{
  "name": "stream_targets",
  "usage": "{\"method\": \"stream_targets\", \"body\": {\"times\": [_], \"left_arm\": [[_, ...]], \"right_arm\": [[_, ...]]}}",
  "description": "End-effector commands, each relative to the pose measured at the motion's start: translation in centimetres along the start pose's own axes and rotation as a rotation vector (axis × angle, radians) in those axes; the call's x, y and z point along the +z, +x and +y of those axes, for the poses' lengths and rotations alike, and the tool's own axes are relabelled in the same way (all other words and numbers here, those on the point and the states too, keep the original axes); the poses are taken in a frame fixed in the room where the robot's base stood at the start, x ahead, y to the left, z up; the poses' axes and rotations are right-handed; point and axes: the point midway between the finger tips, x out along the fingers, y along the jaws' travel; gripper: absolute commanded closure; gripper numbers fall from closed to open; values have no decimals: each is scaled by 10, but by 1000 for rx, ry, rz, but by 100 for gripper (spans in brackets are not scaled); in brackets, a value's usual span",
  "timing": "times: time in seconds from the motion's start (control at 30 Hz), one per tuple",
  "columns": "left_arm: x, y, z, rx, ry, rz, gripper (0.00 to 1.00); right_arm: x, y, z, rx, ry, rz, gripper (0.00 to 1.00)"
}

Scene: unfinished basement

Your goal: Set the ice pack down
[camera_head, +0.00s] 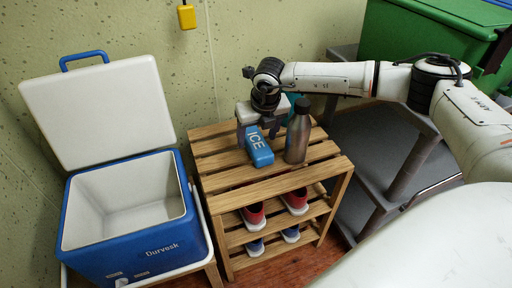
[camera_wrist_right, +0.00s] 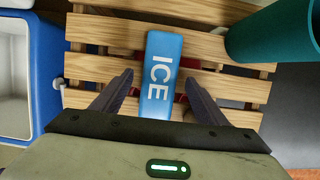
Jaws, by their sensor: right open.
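The blue ice pack (camera_head: 259,149) with white "ICE" lettering lies on the top slats of the wooden rack (camera_head: 272,188). My right gripper (camera_head: 261,134) is just above the pack in the head view. In the right wrist view the ice pack (camera_wrist_right: 160,76) lies between the two spread fingers of my right gripper (camera_wrist_right: 158,84), with a gap on each side. The right gripper is open and holds nothing. My left gripper is not in view.
A blue cooler (camera_head: 130,215) with its lid (camera_head: 100,112) open stands empty at the left. A metal bottle (camera_head: 298,135) stands right of the pack, and a teal container (camera_wrist_right: 276,32) is near it. Shoes (camera_head: 254,217) sit on the lower shelves. A grey cart (camera_head: 385,165) stands at the right.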

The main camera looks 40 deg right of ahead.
Motion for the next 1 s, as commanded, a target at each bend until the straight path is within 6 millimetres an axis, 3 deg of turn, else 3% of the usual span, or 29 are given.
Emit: {"method": "stream_targets", "body": {"times": [0.1,0.33,0.7,1.0], "left_arm": [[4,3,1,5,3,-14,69],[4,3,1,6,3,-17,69],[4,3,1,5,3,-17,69],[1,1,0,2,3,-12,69]], "right_arm": [[0,11,0,1,1,0,33],[0,12,0,1,0,0,33],[1,11,0,2,0,-2,92],[5,0,1,4,0,-4,92]]}}
